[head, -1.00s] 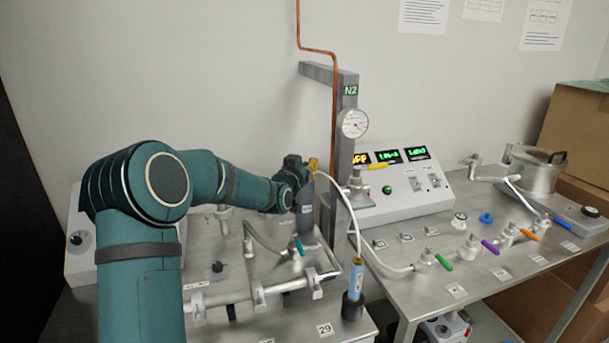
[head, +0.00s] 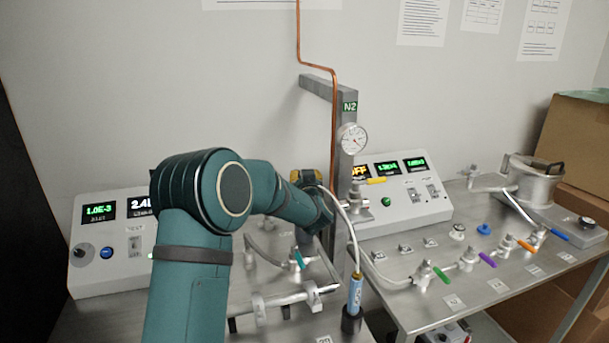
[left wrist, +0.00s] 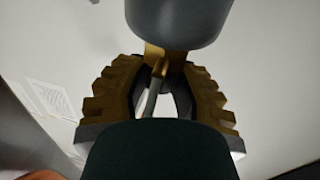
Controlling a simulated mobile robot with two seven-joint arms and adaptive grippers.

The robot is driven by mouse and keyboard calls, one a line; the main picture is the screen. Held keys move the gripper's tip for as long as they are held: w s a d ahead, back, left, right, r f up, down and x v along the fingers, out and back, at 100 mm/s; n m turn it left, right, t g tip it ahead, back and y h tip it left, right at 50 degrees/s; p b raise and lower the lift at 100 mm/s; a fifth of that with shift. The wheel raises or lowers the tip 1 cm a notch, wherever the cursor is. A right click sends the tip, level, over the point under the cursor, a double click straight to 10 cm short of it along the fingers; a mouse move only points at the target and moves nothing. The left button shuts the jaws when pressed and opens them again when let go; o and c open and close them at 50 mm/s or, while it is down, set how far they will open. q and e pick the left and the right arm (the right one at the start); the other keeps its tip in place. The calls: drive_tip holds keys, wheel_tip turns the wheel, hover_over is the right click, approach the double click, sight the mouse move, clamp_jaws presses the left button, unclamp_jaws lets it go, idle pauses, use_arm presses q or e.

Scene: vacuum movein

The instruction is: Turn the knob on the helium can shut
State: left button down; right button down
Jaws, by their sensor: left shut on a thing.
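The helium can is a dark grey cylinder on the left bench. In the head view only a strip of its body (head: 304,240) shows below my left arm. In the left wrist view its rounded grey body (left wrist: 180,22) fills the top, with a brass-coloured valve part (left wrist: 158,72) below it. My left gripper (left wrist: 160,85), with tan notched fingers, is closed around this part; the contact is partly hidden. In the head view the gripper (head: 310,182) is at the can's top, mostly behind my arm. The knob's exact angle cannot be told. My right gripper is not in view.
A white hose (head: 352,222) arcs from near the can's top to a blue probe (head: 355,293) in a black holder. A grey post (head: 345,130) with a gauge (head: 352,138) stands close behind the gripper. Valves with coloured handles line the right bench.

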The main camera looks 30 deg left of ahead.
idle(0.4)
use_arm(q)
drive_tip(key=c, duration=0.7)
unclamp_jaws()
drive_tip(key=v, duration=1.2)
